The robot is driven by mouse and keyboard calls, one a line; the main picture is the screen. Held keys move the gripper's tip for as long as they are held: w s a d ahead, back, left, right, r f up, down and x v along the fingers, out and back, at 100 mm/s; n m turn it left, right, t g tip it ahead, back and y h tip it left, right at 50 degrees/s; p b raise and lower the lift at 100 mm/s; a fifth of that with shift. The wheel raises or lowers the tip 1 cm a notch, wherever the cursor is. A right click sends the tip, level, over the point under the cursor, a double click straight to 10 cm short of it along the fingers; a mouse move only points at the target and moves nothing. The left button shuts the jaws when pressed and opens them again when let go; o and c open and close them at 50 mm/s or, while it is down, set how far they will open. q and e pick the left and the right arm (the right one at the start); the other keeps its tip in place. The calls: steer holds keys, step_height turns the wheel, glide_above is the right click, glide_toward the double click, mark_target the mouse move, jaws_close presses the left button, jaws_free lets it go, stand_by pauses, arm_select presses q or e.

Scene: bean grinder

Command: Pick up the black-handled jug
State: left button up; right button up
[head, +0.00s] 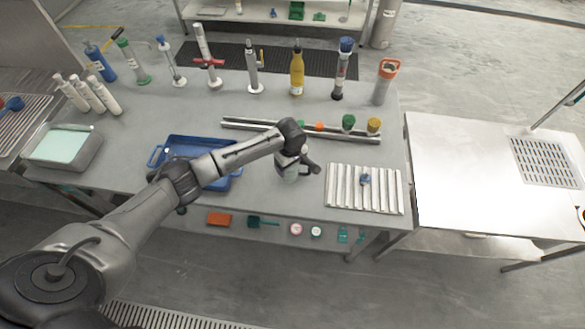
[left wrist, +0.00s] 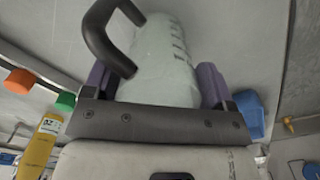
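The black-handled jug (head: 290,172), pale grey-green with markings, stands near the front of the table, partly hidden under my left gripper (head: 291,150). Its dark handle sticks out on the right in the head view. In the left wrist view the jug (left wrist: 160,62) is between the two purple fingers of my left gripper (left wrist: 155,85), with its dark handle (left wrist: 100,40) curving out on the left. The fingers lie along the jug's sides with little or no visible gap. I cannot tell whether they are pressed on it. My right gripper is out of view.
A blue tray (head: 200,150) lies left of the jug, partly behind my arm. A ribbed white rack (head: 365,190) lies to its right. A metal rail (head: 260,127) with coloured caps runs behind it. Bottles, including a yellow one (head: 297,72), stand along the back.

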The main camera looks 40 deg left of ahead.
arm_select(q)
steer(key=c, duration=0.4)
